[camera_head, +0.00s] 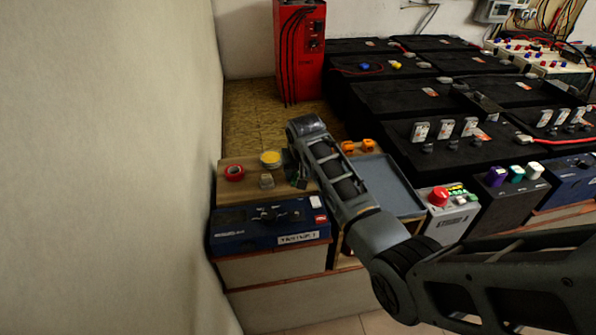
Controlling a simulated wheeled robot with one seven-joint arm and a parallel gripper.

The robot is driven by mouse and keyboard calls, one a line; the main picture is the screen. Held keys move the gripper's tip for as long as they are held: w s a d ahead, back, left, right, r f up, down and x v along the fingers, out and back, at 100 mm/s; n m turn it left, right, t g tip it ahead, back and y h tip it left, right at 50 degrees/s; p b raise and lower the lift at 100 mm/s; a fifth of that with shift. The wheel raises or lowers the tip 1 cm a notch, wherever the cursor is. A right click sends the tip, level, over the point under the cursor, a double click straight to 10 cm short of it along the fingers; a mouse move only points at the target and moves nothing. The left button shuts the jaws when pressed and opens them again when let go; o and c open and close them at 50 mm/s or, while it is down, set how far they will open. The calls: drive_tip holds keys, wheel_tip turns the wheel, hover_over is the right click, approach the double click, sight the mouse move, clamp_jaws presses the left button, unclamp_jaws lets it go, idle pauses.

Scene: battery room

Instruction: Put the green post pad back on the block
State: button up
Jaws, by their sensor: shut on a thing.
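My gripper (296,174) hangs over the right part of a wooden-topped surface at the left, seen from above and behind. It is shut on a small dark green thing, which I take to be the green post pad (300,182). My wrist and fingers hide most of it. A red ring-shaped pad (234,172) lies on the wooden top (228,192), left of my gripper. A small grey-beige piece (266,182) sits between them, and I cannot tell whether it is the block. I cannot tell whether the green pad touches anything below.
A round tin with a yellow top (271,158) stands close left of my gripper. A blue battery (270,225) is in front. A blue-grey tray (388,185) and orange pieces (358,146) are right of my arm. Black batteries (400,100) fill the back right; a wall bounds the left.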

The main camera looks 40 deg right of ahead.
drive_tip(key=shift+f, duration=0.1)
drive_tip(key=o, duration=0.9)
drive_tip(key=shift+s+r, duration=0.1)
drive_tip(key=shift+r, duration=0.55)
drive_tip(key=p+v, duration=0.1)
drive_tip(key=v, duration=1)
